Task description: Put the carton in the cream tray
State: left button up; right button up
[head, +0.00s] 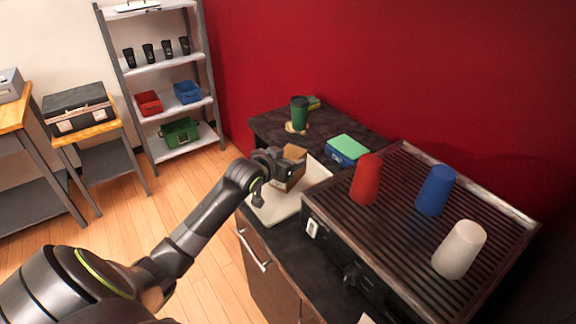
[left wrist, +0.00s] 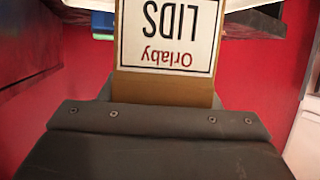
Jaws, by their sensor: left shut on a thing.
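The carton (head: 293,156) is a brown box, seen in the head view over the cream tray (head: 287,203). The left wrist view shows the carton (left wrist: 165,88) close up, with a white label reading "Orlaby LIDS" upside down. My left gripper (head: 272,165) is shut on the carton at its left side. The gripper and carton hide part of the tray. I cannot tell whether the carton's underside touches the tray. My right gripper is not in view.
A slatted machine top (head: 405,225) stands right of the tray, with red (head: 366,179), blue (head: 435,190) and white (head: 459,249) cups on it. A blue box with a green top (head: 347,149) and a green cup (head: 299,113) stand behind on the dark counter (head: 268,124).

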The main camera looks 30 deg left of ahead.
pick_arm(q)
jog(key=shift+w+f, duration=0.1)
jog(key=shift+f, duration=1)
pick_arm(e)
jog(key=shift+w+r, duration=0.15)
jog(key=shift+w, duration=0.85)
pick_arm(q)
jog(key=shift+f, duration=0.15)
jog(key=o, duration=1.1)
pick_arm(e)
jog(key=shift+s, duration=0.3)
